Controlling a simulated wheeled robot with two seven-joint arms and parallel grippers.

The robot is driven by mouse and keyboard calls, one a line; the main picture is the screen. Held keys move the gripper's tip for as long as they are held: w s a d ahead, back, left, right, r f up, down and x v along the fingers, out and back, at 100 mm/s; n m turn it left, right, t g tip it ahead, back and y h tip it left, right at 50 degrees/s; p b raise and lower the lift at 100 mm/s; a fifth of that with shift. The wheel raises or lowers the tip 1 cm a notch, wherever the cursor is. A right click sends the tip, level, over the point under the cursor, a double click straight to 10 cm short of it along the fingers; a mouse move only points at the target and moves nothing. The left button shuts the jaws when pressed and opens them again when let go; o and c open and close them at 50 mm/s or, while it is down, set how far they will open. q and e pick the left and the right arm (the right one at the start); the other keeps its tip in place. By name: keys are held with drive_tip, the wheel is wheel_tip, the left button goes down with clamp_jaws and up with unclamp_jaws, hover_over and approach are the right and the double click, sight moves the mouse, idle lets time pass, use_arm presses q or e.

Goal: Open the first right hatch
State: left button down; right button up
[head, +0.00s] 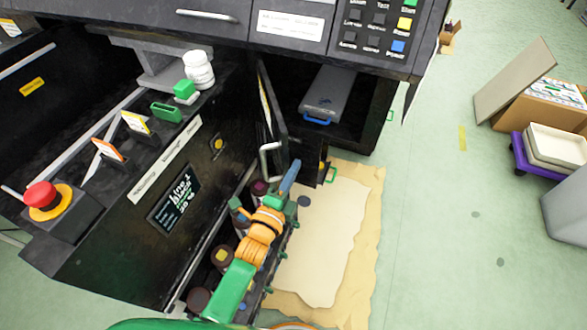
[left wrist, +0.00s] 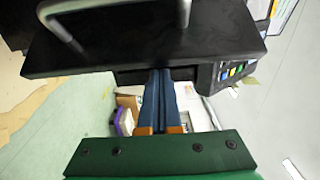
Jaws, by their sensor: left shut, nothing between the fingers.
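The black hatch (head: 273,105) stands swung out from the machine's front, with an open dark compartment to its right. Its metal handle (head: 266,160) is on the left-hand face. In the left wrist view the hatch (left wrist: 215,40) crosses the top as a dark panel, with the handle (left wrist: 120,25) on it. My left gripper (head: 291,172) is shut and empty, its blue fingers close to the hatch's lower edge, right of the handle. The fingers (left wrist: 160,80) also show in the wrist view, with tips at the panel's edge; contact cannot be told. My right gripper is not in view.
A grey box with a blue handle (head: 328,92) sits inside the compartment. Dark bottles (head: 222,256) stand in a row under my left arm. A red button (head: 42,196) and white bottle (head: 199,70) are on the left.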

use_arm(q)
drive_tip(key=s+a+p, duration=0.2)
drive_tip(key=a, duration=1.2)
drive_tip(key=shift+s+a, duration=0.3)
drive_tip(key=shift+a, duration=0.05)
drive_tip(key=shift+d, duration=0.1)
